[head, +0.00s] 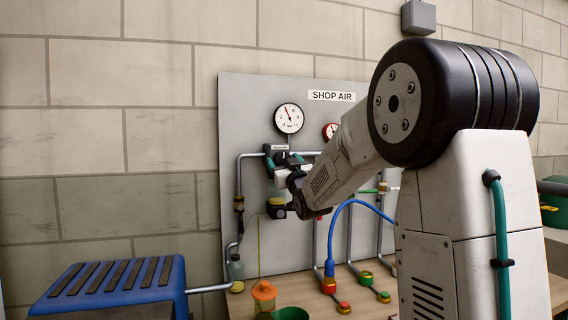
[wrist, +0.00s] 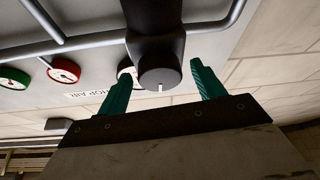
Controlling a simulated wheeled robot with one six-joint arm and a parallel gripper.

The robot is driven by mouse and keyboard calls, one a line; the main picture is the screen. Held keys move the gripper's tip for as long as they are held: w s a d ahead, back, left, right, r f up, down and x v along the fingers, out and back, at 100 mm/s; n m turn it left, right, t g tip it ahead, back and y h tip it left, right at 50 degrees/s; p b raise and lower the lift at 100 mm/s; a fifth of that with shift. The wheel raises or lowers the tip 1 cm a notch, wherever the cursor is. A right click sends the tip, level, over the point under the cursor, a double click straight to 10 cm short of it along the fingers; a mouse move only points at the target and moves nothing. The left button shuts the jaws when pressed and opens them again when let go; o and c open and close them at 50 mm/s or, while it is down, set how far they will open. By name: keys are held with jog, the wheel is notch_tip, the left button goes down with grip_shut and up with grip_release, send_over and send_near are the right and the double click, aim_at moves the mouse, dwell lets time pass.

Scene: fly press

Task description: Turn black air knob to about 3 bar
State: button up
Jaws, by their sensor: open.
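The black air knob (wrist: 160,77) shows in the wrist view as a round dark cap with a short white mark, on a dark regulator body. My gripper (wrist: 161,68) is open, with one teal finger on each side of the knob. Gaps show between the knob and both fingers, so I see no contact. In the head view my gripper (head: 283,160) is at the board below the white pressure gauge (head: 289,118), and it mostly hides the knob.
Metal pipes, a blue hose (head: 332,235) and several coloured fittings are on and below the grey board (head: 240,100).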

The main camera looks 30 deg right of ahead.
jog(key=c, duration=1)
jog(key=shift+n, duration=0.3)
jog(key=shift+d+r+n+y, duration=0.1)
jog(key=shift+n+y, duration=0.95)
jog(key=shift+n, duration=0.8)
jog(key=shift+d+n+y, duration=0.1)
jog(key=shift+n+y, duration=0.95)
jog(key=shift+n, duration=0.8)
jog(key=shift+a, duration=0.1)
jog(key=o, duration=1)
jog(key=shift+s, duration=0.15)
